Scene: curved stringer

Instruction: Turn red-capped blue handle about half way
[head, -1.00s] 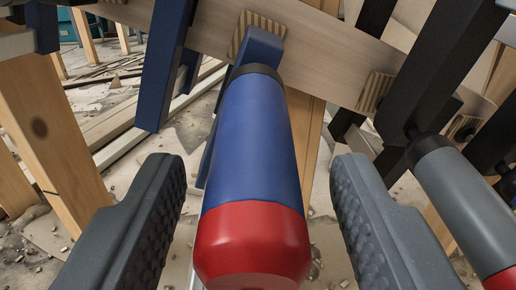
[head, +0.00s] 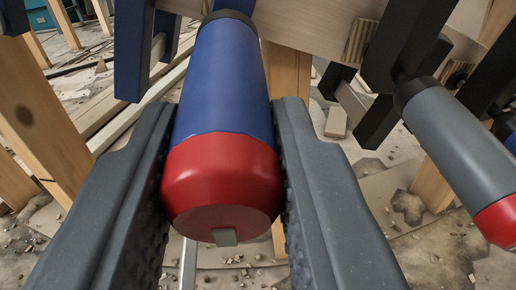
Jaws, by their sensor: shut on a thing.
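The blue handle (head: 222,85) with a red cap (head: 221,180) is in the middle of the head view. Its capped end points toward me, and its far end has a black collar near the wooden beam. My gripper (head: 218,150) has one dark textured jaw on each side of the handle, closed against it around the blue part and the cap. The flat end face of the cap shows a small grey tab at its lower edge.
A grey handle with a red end (head: 460,150) hangs at the right on a black clamp (head: 400,70). A blue bar (head: 136,50) stands at upper left. A pale wooden beam (head: 310,25) crosses behind. Wooden posts (head: 45,125) and a debris-strewn floor lie below.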

